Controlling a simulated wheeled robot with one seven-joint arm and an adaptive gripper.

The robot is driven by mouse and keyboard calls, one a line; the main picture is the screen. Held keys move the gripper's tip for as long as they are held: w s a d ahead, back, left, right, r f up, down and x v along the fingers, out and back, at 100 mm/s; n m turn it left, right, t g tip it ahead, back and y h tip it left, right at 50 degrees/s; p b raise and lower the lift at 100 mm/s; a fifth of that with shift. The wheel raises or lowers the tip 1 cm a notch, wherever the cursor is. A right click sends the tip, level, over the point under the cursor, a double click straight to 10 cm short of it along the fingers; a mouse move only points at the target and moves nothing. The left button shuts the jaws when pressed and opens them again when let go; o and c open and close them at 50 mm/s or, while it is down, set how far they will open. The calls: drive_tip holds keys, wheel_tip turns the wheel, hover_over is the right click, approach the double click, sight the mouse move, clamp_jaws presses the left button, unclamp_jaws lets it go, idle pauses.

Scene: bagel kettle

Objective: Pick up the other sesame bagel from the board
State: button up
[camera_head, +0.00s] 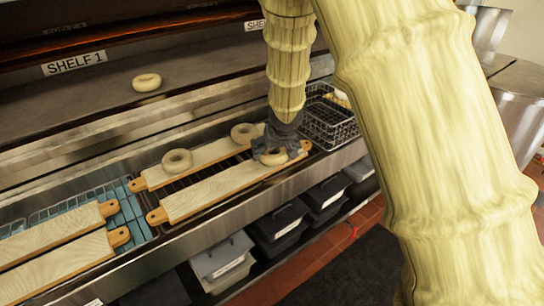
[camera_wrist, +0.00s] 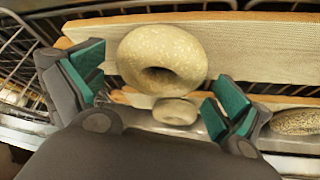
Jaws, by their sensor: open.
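My gripper (camera_head: 280,143) is low over the right end of the front wooden board (camera_head: 205,198). It is open around a pale bagel (camera_head: 273,158) on that board and partly hides it. In the wrist view this speckled bagel (camera_wrist: 160,52) sits between the spread green-padded fingers (camera_wrist: 157,84), with a visible gap at each side. Two more bagels lie on the back board (camera_head: 212,152), one near its left end (camera_head: 177,161) and one farther right (camera_head: 243,133). I cannot tell from the head view which of these carry sesame.
Another bagel (camera_head: 147,82) lies on the shelf labelled SHELF 1. A black wire basket (camera_head: 328,122) stands just right of the boards. Two empty boards (camera_head: 50,232) lie at the left. Lidded bins (camera_head: 278,222) sit below the counter edge.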

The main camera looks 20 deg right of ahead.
drive_tip(key=shift+w+f, duration=0.25)
drive_tip(key=shift+f, duration=0.2)
drive_tip(key=shift+c, duration=0.2)
drive_tip(key=c, duration=0.8)
